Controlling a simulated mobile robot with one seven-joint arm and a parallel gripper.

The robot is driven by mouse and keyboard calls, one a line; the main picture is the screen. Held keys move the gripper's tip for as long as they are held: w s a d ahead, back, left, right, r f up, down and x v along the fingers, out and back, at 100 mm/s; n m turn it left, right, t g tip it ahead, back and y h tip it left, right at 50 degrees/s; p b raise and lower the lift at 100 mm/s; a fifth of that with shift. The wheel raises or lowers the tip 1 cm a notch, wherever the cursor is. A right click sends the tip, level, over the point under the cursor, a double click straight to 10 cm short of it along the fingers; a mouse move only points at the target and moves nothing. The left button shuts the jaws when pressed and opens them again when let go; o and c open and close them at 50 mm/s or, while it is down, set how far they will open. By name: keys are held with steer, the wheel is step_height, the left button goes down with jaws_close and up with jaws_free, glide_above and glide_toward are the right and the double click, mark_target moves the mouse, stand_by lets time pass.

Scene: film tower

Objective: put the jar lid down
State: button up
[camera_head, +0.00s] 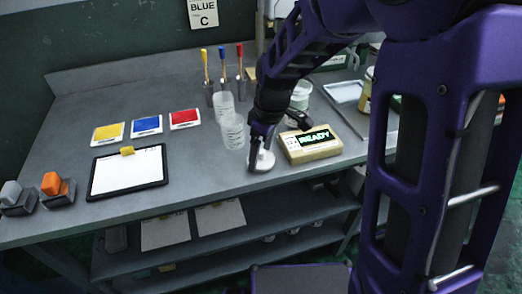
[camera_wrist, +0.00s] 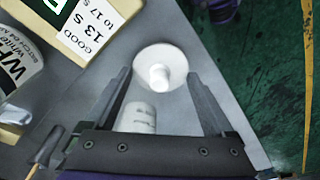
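The jar lid (camera_head: 262,161) is a white disc with a knob. It appears to rest on the grey bench (camera_head: 205,188) near the front edge, left of the READY box. The wrist view shows the lid (camera_wrist: 143,56) from above, with its knob toward the camera. My gripper (camera_head: 259,154) is low over the lid. In the wrist view my gripper (camera_wrist: 160,78) is open, its two fingers apart on either side of the knob, with visible gaps. A white jar with dark lettering (camera_wrist: 12,60), partly cut off, stands at the left of that view.
The READY box (camera_head: 311,146) stands close right of the lid. Clear beakers (camera_head: 233,131) stand just left of my gripper. Brushes in holders (camera_head: 223,98) are behind. A white board (camera_head: 127,173) and colour cards lie left. The bench's front edge is close to the lid.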

mark_target(267, 160)
steer(key=shift+o, duration=0.8)
steer(key=shift+r, duration=0.1)
step_height(267, 160, up, 12)
steer(key=d+p, duration=0.1)
steer(key=p, duration=0.1)
steer(key=shift+s+d+p, duration=0.3)
steer(key=shift+s, duration=0.1)
